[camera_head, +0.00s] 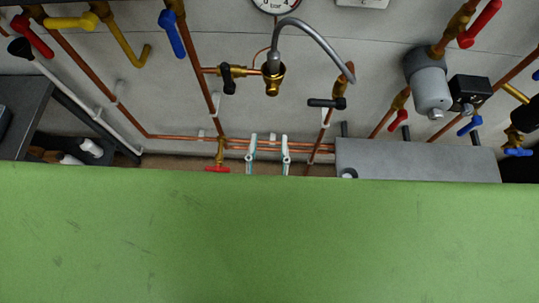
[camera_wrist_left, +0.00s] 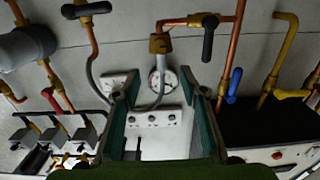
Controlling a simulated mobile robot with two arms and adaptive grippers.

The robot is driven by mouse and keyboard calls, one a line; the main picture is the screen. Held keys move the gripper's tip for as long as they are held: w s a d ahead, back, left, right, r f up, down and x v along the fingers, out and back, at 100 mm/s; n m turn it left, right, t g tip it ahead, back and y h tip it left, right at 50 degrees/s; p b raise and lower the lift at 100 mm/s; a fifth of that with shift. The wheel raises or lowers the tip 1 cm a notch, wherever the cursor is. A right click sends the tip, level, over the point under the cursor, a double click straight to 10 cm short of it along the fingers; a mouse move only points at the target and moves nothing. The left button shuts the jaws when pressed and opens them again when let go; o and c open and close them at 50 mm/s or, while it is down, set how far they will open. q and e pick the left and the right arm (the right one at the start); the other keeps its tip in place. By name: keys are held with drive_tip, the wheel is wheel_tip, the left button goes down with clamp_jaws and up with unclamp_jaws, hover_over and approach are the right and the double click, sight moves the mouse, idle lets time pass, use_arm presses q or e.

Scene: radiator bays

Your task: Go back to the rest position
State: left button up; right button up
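My left gripper (camera_head: 268,141) shows in the head view as two pale fingers with teal inner edges, pointing up and set apart. Its lower part is hidden behind a large green surface. In the left wrist view the gripper (camera_wrist_left: 162,95) has two dark fingers with teal inner faces, wide apart, with nothing held between them. The wall with a pressure gauge (camera_wrist_left: 163,82) and a white control panel (camera_wrist_left: 155,130) shows behind the gap. My right gripper is not in view.
A scratched green surface (camera_head: 265,240) fills the lower head view. Behind it are copper pipes (camera_head: 180,137), a red valve handle (camera_head: 217,169), a grey hose (camera_head: 320,40), a grey cylinder (camera_head: 427,82) and a grey box (camera_head: 415,160). A dark cabinet (camera_head: 22,115) stands left.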

use_arm(q)
drive_tip(key=shift+w+f, duration=0.1)
drive_tip(key=shift+w, duration=0.05)
idle(0.5)
drive_tip(key=s+a+f+m+g+h+b, duration=0.1)
drive_tip(key=s+f+m+g+h+b, duration=0.2)
drive_tip(key=f, duration=1.4)
drive_tip(key=s+a+f+m+g+h+b, duration=0.1)
drive_tip(key=s+f+m+g+b, duration=0.2)
drive_tip(key=f, duration=1.5)
drive_tip(key=s+a+f+n+g+y+b, duration=0.2)
drive_tip(key=s+a+f+g, duration=0.3)
drive_tip(key=s+a+f, duration=0.5)
drive_tip(key=s+a+f+n+g+y+b, duration=0.1)
drive_tip(key=s+a+f+g+y+b, duration=0.1)
drive_tip(key=s+a+f+g, duration=0.4)
drive_tip(key=s+a+f, duration=0.4)
drive_tip(key=f, duration=0.4)
drive_tip(key=shift+s+f+n, duration=0.15)
drive_tip(key=shift+s+n, duration=0.1)
drive_tip(key=shift+n, duration=0.15)
drive_tip(key=shift+w, duration=0.1)
